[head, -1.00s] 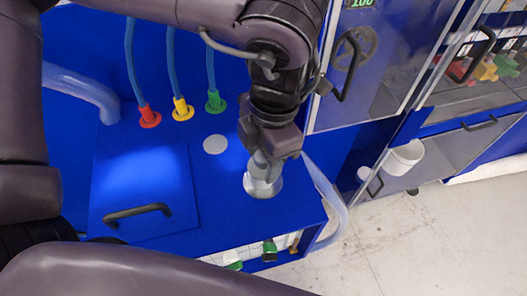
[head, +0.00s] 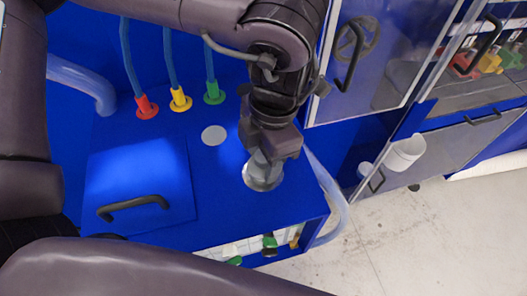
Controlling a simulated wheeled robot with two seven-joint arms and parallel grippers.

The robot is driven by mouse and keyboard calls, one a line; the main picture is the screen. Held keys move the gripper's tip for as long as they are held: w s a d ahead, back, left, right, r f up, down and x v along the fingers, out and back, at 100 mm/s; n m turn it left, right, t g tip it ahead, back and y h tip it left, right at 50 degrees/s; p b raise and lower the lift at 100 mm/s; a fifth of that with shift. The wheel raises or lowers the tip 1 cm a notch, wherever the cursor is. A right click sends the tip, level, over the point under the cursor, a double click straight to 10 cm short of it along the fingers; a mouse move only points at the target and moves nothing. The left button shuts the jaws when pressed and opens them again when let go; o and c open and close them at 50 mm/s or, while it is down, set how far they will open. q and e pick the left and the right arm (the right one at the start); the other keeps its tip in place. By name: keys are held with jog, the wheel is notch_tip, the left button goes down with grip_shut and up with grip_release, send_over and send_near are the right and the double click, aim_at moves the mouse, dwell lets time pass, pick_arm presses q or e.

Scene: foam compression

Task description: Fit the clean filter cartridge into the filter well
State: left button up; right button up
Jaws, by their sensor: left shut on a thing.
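My left gripper (head: 266,158) reaches down to the blue deck near its front right corner. It is shut on the clean filter cartridge (head: 261,182), which shows as a grey round piece with a paler rim just below the fingers. The cartridge looks close to upright at the place of the filter well. The well's opening is hidden under the cartridge and fingers, so I cannot tell how deep the cartridge sits. My right gripper is out of view.
A flat grey disc (head: 214,135) lies on the deck to the left. A handled blue panel (head: 141,180) is further left. Red (head: 146,107), yellow (head: 180,99) and green (head: 213,93) hose fittings stand behind. A clear hose (head: 329,190) runs down the right edge.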

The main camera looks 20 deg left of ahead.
pick_arm(q)
jog(key=shift+f+b, duration=0.65)
jog(key=shift+f, duration=0.4)
jog(key=o, duration=1.4)
jog(key=shift+r, duration=0.1)
jog(key=shift+w+d+r, duration=0.1)
jog(key=shift+r, duration=1.15)
jog(key=shift+w+d+r, duration=0.1)
jog(key=shift+w+r, duration=0.05)
jog(key=shift+r, duration=1.15)
jog(key=shift+w+d+r, duration=0.1)
jog(key=shift+r, duration=1.15)
jog(key=shift+s+d, duration=0.1)
